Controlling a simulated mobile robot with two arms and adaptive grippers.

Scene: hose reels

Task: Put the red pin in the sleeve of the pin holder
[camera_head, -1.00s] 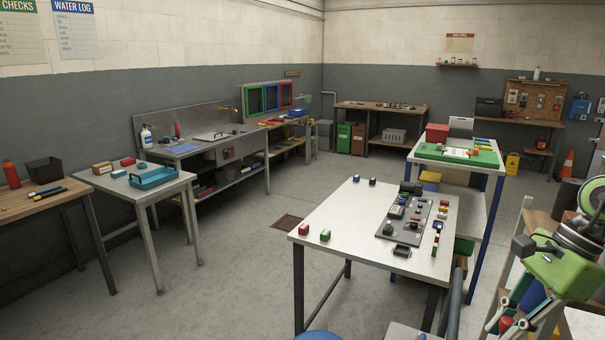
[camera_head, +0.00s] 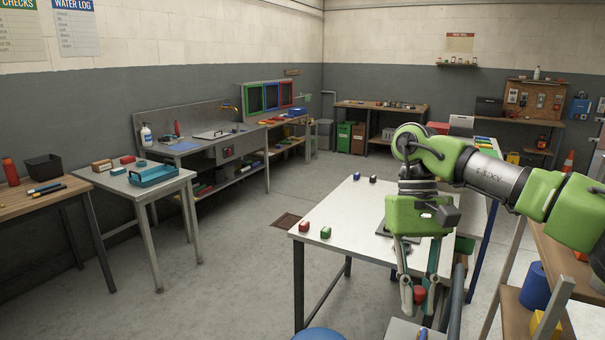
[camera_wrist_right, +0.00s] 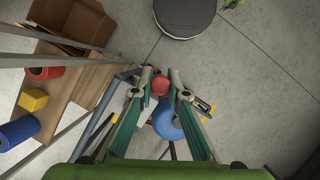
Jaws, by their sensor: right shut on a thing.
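My right gripper (camera_head: 418,297) hangs fingers down in front of the white table's near right edge. It is shut on a red thing (camera_head: 421,294) with a rounded end, which I take to be the red pin. In the right wrist view the red end (camera_wrist_right: 160,83) sits between the two fingertips of the gripper (camera_wrist_right: 160,86), and the rest of it is hidden. I cannot make out the pin holder or its sleeve for certain. A small pale surface (camera_head: 398,329) lies below the gripper at the bottom of the head view. My left gripper is not in view.
A wooden shelf at the right bears a blue roll (camera_head: 535,287). A blue round thing (camera_wrist_right: 168,124) lies beneath the gripper.

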